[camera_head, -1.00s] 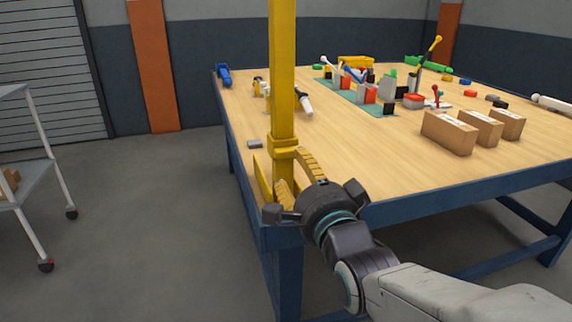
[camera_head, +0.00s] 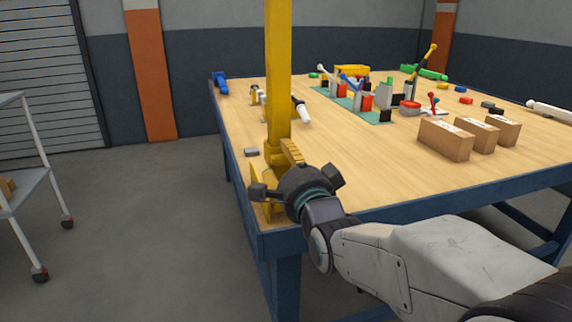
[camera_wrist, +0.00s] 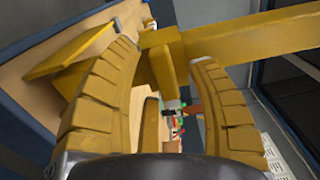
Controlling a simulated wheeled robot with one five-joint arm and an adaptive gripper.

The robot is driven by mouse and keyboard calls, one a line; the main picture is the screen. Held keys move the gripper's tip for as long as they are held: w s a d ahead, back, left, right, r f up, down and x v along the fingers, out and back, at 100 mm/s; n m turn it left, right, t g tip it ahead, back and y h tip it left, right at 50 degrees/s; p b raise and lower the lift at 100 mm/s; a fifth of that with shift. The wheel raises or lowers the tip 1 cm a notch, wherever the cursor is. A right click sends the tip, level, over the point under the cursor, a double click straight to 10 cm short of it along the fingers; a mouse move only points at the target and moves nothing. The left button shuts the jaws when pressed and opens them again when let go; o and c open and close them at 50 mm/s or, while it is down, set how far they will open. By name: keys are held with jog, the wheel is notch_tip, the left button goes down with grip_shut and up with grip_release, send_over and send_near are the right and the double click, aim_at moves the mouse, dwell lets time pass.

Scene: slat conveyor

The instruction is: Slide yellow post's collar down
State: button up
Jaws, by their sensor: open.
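The yellow post (camera_head: 278,70) stands upright at the table's near left corner. It crosses the top of the wrist view (camera_wrist: 245,38) from the right. A thicker yellow band, seemingly the collar (camera_wrist: 157,39), shows beyond my fingertips, with a yellow block (camera_wrist: 165,70) jutting toward me. In the head view my gripper hides most of the post's lower part, so the collar's height is unclear. My gripper (camera_head: 274,163) is at this lower part; its ribbed yellow fingers are apart, one on each side of the block in the wrist view (camera_wrist: 164,58). Contact is unclear.
A yellow plate (camera_wrist: 72,55) lies beside my left finger in the wrist view. A small grey block (camera_head: 251,152) lies near the table's left edge. Cardboard boxes (camera_head: 444,139) and a green mat (camera_head: 352,103) with levers are farther right. The wooden tabletop (camera_head: 360,165) between is bare.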

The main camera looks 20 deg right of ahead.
grip_shut()
dwell(0.5)
notch_tip(320, 180, down, 8)
jog(key=b, duration=0.8)
jog(key=shift+r+b, duration=0.25)
jog(key=shift+b, duration=0.15)
jog(key=shift+c, duration=1.6)
grip_release()
jog(key=o, duration=0.3)
jog(key=shift+r, duration=0.1)
jog(key=shift+s, duration=3.75)
